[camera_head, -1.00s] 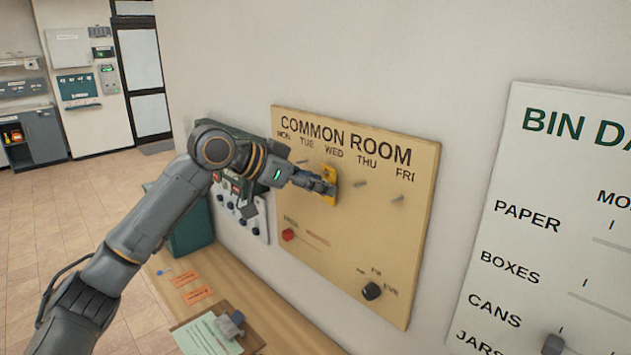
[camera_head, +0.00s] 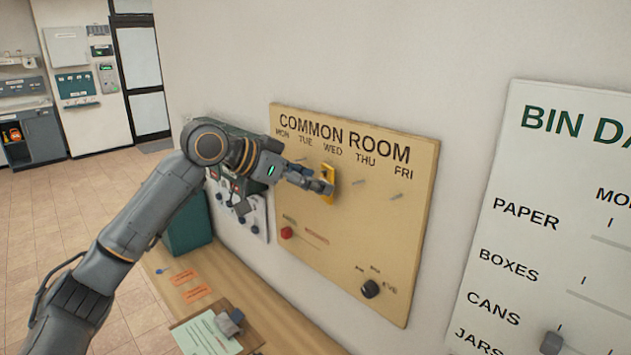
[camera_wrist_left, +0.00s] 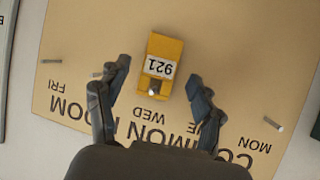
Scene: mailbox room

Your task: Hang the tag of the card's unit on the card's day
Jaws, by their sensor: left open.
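The yellow tag (camera_head: 329,184) hangs on the common room board (camera_head: 386,225) below WED. In the left wrist view the tag (camera_wrist_left: 163,65) shows the number 921, upside down, and a peg end shows at its hole. My left gripper (camera_head: 325,186) is in front of the tag; its fingers (camera_wrist_left: 158,75) are spread on either side, with gaps to it. The card (camera_head: 205,337) lies on a clipboard on the shelf; its writing is too small to read. My right gripper is out of view.
Bare pegs (camera_head: 397,196) stick out of the board to the right of the tag. A red knob (camera_head: 286,232) and a black dial (camera_head: 370,289) sit lower on the board. Orange slips (camera_head: 197,293) lie on the wooden shelf (camera_head: 262,305). A bin-day board (camera_head: 545,220) is at the right.

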